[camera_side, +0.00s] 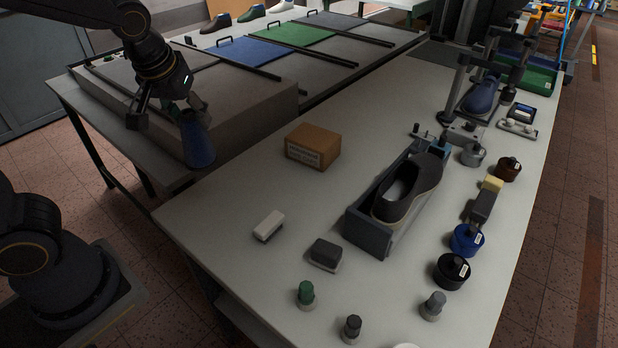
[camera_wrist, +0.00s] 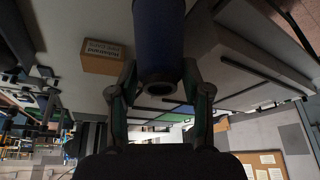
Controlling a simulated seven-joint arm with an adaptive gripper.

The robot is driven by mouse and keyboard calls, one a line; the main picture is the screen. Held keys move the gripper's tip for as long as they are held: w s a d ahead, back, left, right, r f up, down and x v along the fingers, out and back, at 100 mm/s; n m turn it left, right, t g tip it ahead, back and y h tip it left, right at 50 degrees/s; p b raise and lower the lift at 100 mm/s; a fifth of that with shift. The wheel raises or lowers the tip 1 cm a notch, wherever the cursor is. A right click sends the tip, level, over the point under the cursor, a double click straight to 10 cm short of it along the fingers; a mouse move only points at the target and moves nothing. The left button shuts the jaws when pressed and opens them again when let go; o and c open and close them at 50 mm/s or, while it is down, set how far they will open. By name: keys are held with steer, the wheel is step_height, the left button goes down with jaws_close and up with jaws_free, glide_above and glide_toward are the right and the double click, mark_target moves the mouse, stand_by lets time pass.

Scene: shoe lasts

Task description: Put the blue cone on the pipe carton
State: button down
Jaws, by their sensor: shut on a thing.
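The blue cone (camera_side: 197,142) is in my gripper (camera_side: 172,112), at the upper left of the side view. The cone hangs with its wide end down, slightly tilted, in front of the grey raised bench. In the wrist view the blue cone (camera_wrist: 158,40) is between the two fingers of my gripper (camera_wrist: 160,88), its narrow open end towards the camera. The pipe carton (camera_side: 313,146) is a brown box with a white label, on the pale table to the right of the cone. The carton (camera_wrist: 103,57) also shows left of the cone in the wrist view. Its visible top is bare.
A white block (camera_side: 269,225) and a dark brush-like block (camera_side: 325,253) lie in front of the carton. A dark shoe (camera_side: 408,188) sits in a grey holder to its right. Several small bottles and jars stand along the right side. The table around the carton is clear.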

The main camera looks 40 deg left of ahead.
steer(key=w+d+r+m, duration=0.1)
steer(key=w+d+r, duration=0.2)
steer(key=w, duration=0.4)
steer(key=w+d+r, duration=0.2)
steer(key=w+r, duration=0.1)
steer(key=w, duration=0.4)
steer(key=w+f, duration=1.4)
steer(key=shift+w+a+f+h, duration=0.15)
steer(key=shift+w+h, duration=0.15)
steer(key=shift+f, duration=0.2)
steer(key=c, duration=0.5)
jaws_free()
